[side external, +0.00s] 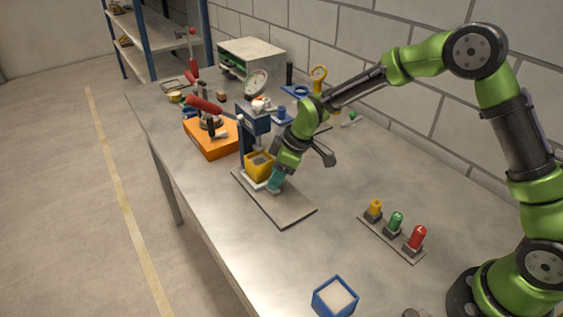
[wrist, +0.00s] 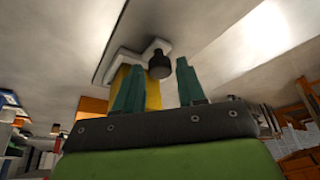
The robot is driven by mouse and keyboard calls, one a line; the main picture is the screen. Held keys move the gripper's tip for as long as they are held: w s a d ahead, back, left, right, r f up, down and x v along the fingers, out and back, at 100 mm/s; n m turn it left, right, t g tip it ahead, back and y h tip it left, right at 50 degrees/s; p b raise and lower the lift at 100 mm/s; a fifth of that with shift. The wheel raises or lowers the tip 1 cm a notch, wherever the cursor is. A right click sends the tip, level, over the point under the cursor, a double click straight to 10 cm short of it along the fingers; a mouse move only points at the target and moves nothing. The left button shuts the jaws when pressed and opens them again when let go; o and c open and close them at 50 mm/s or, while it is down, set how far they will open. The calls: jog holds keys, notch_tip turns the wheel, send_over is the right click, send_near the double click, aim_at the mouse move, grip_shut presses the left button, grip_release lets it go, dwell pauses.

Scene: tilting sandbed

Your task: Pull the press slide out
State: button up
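The press (side external: 255,123) is a blue frame with a round dial gauge (side external: 256,83) on top. A yellow box (side external: 260,160) with a grey top sits on the white press slide (side external: 256,185) at its foot. In the wrist view the white slide (wrist: 121,59), the yellow box (wrist: 153,93) and a black knob (wrist: 159,66) at the slide's end show. My gripper (side external: 275,181) is low beside the yellow box. Its teal fingers (wrist: 156,64) are apart, with the knob between their tips and gaps showing on both sides. The knob is hidden in the side view.
A flat grey base plate (side external: 288,210) lies in front of the press. An orange block (side external: 212,141) with a red-handled tool stands at left. A strip of yellow, green and red buttons (side external: 392,238) and a blue-rimmed box (side external: 335,297) are nearer. Bare table lies between.

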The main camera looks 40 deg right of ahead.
jog(key=shift+w+f, duration=0.1)
jog(key=shift+f, duration=0.15)
grip_shut()
jog(key=s, duration=1.1)
jog(key=shift+s+a, duration=0.1)
jog(key=shift+s, duration=0.2)
grip_release()
